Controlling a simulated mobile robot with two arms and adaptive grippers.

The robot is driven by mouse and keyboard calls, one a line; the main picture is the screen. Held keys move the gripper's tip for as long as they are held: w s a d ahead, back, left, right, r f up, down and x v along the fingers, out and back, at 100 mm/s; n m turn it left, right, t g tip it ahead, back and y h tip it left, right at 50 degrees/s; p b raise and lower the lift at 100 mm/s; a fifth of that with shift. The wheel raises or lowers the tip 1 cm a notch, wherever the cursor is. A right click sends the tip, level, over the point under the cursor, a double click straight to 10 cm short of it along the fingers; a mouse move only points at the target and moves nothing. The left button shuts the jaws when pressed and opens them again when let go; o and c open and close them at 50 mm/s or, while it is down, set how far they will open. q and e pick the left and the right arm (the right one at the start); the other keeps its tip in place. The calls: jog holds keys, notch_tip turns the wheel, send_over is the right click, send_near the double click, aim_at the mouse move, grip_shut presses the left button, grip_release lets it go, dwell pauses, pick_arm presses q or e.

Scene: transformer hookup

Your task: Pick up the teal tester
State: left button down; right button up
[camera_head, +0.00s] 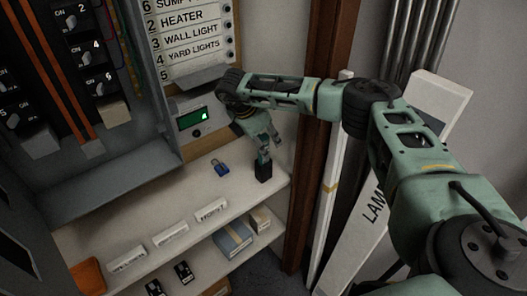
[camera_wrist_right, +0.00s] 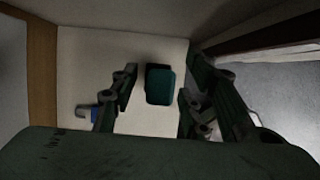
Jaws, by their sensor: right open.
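The teal tester (camera_wrist_right: 160,86) is a small rounded teal block with a dark edge in the right wrist view. It lies on the pale shelf between the two fingers of my right gripper (camera_head: 267,158), with a visible gap to each side. My right gripper is open, pointing down over the right part of the shelf in the head view. My left gripper is not in view.
A blue padlock (camera_head: 220,168) lies on the shelf (camera_head: 185,188) left of the gripper; it also shows in the wrist view (camera_wrist_right: 88,113). A panel with a green-lit display (camera_head: 193,119) stands behind. A brown post (camera_head: 313,150) borders the shelf on the right. Boxes (camera_head: 233,238) sit below.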

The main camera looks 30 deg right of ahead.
grip_shut()
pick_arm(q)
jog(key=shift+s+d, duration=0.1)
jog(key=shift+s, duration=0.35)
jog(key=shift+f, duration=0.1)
